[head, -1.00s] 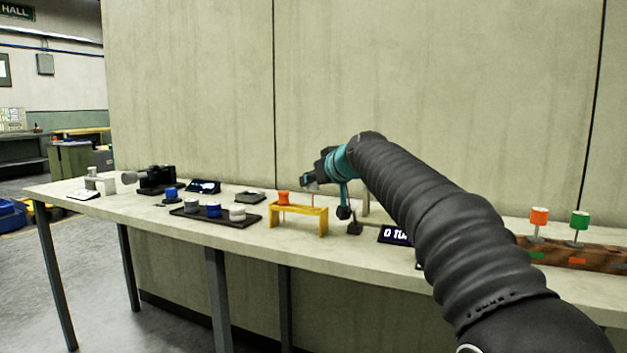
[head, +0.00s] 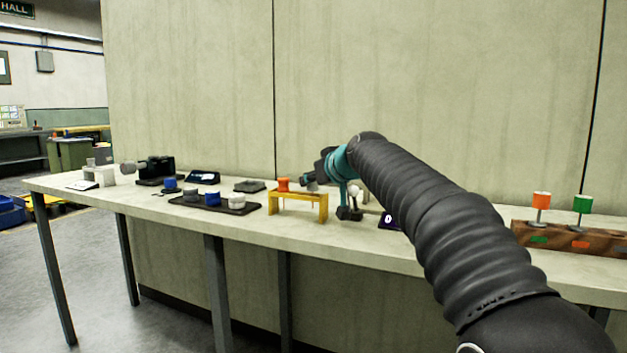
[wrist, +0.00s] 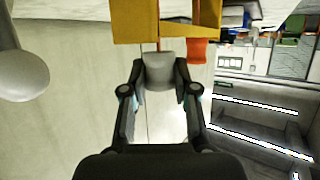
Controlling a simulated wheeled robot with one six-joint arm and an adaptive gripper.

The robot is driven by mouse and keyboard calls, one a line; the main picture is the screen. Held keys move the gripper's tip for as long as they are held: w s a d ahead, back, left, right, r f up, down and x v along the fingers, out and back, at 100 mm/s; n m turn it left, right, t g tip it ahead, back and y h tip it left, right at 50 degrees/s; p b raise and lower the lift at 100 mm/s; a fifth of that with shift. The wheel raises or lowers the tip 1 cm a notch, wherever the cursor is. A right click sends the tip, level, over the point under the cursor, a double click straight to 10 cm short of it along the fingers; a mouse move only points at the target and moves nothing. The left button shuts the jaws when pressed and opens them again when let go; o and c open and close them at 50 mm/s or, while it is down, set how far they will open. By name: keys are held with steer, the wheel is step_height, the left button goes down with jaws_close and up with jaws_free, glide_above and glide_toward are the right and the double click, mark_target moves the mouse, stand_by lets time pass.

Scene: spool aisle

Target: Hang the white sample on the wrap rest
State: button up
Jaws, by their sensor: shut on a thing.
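My gripper (wrist: 159,82) is shut on a pale grey-white cylinder, the white sample (wrist: 159,72). A thin stem or line runs from it towards the yellow stand (wrist: 137,20), which looks like the wrap rest. An orange spool (head: 283,184) sits at the stand's left end. It also shows in the wrist view (wrist: 199,50). I cannot tell whether the sample touches the stand.
A dark tray (head: 240,208) with several spools lies left of the stand. A dark-based stand (head: 349,214) with a pale round part is close on the right. The wall is behind.

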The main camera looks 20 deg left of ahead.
steer(key=shift+f+b, duration=0.4)
steer(key=shift+f, duration=0.15)
steer(key=o, duration=1.1)
steer(key=v, duration=1.2)
